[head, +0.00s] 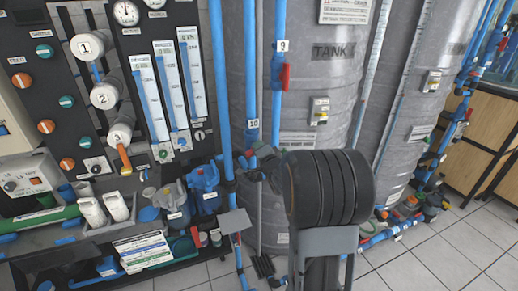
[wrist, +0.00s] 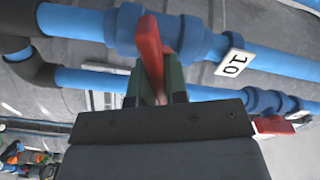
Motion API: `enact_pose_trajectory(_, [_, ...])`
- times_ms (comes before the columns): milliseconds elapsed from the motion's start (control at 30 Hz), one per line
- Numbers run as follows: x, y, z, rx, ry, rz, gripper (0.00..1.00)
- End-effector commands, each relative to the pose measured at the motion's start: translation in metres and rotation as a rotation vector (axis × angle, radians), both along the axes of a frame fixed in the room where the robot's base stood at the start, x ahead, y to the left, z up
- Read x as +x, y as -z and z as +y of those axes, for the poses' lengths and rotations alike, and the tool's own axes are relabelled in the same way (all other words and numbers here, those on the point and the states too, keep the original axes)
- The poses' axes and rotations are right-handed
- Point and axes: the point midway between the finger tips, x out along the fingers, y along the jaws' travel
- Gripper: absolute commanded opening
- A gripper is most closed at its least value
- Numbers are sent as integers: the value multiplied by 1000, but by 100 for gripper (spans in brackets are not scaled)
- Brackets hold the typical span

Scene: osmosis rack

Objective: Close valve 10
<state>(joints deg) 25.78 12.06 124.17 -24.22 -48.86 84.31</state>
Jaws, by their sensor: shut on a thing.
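The label "10" (wrist: 235,62) sits on a blue pipe in the wrist view, and also shows on the pipe in the head view (head: 253,124). Left of it in the wrist view is the blue body of valve 10 (wrist: 192,38) with its red handle (wrist: 149,45). The handle runs across the pipe in the picture; its exact angle is hard to tell. My gripper (wrist: 156,82) has its fingers on either side of the handle and is shut on it.
Another red handle (wrist: 272,125) is on the lower pipe in the wrist view. In the head view a red handle (head: 285,77) hangs under label "9" (head: 282,46), close above. A grey tank (head: 325,80) stands behind. Tiled floor (head: 440,250) is open at right.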

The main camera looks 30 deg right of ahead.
Motion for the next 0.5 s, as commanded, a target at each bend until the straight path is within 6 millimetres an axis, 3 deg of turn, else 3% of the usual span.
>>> enact_pose_trajectory(500, [0, 2, -1, 329, 0, -46, 0])
